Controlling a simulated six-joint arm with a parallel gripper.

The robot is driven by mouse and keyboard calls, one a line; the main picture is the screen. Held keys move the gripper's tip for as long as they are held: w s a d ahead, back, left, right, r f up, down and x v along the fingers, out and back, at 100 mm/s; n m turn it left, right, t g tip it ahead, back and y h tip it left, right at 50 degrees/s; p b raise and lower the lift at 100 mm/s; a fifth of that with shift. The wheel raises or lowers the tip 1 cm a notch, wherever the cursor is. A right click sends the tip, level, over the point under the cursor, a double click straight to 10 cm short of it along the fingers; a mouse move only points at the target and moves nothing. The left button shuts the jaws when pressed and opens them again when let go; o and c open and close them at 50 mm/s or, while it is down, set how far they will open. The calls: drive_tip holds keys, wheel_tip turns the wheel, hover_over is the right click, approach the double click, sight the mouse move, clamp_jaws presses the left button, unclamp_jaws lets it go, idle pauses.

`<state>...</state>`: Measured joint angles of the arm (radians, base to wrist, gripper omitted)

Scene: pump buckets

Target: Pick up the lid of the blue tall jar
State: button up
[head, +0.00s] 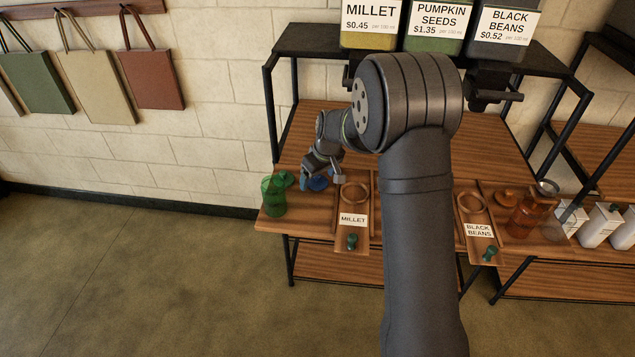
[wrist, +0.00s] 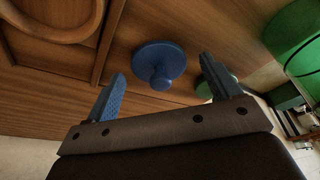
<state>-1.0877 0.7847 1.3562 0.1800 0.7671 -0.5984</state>
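A round blue lid (wrist: 150,55) with a knob lies on the wooden shelf in the wrist view, its knob toward the camera. In the head view the blue lid (head: 319,184) is small and partly covered by my gripper (head: 320,178). My gripper (wrist: 162,72) is open, with its two blue fingers spread. In the wrist view the lid shows in the gap between the fingertips, apart from both. Nothing is held. I cannot make out a blue tall jar in either view.
A green jar (head: 273,198) and green lid (head: 286,179) stand left of the gripper; the green lid shows behind one finger in the wrist view (wrist: 203,88). A wooden ring (head: 355,193) is to the right. An orange jar (head: 527,214) stands far right.

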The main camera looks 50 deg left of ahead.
drive_tip(key=c, duration=1)
drive_tip(key=shift+r, duration=0.1)
